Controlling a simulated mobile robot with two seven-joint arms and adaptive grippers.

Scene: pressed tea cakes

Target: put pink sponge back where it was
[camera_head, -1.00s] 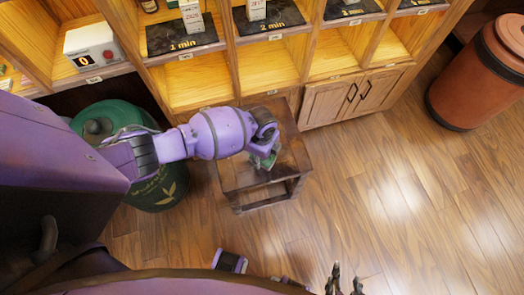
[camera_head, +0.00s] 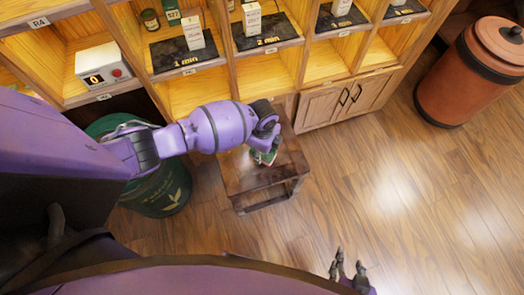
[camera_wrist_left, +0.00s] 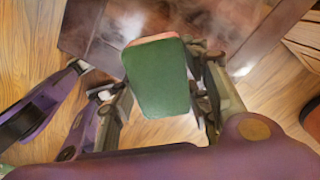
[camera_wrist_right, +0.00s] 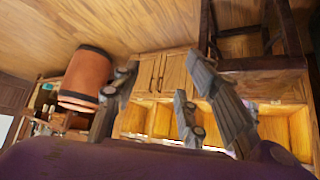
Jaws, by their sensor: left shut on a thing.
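The pink sponge shows in the left wrist view as a block with a large green face (camera_wrist_left: 158,85) and a thin pink layer along its top edge. My left gripper (camera_head: 265,155) is shut on it, with the fingers on either side. In the head view the gripper and a small green bit of the sponge appear over the small dark wooden table (camera_head: 240,180). I cannot tell whether the sponge touches the tabletop. My right gripper (camera_head: 348,268) is open and empty, out over the floor, away from the table.
A green canister (camera_head: 165,195) stands left of the table. Behind is a wooden shelf with black mats (camera_head: 185,54) bearing small boxes, and a white device with a red button (camera_head: 98,78). A cabinet (camera_head: 340,97) and a brown bin (camera_head: 465,85) stand right. The right floor is clear.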

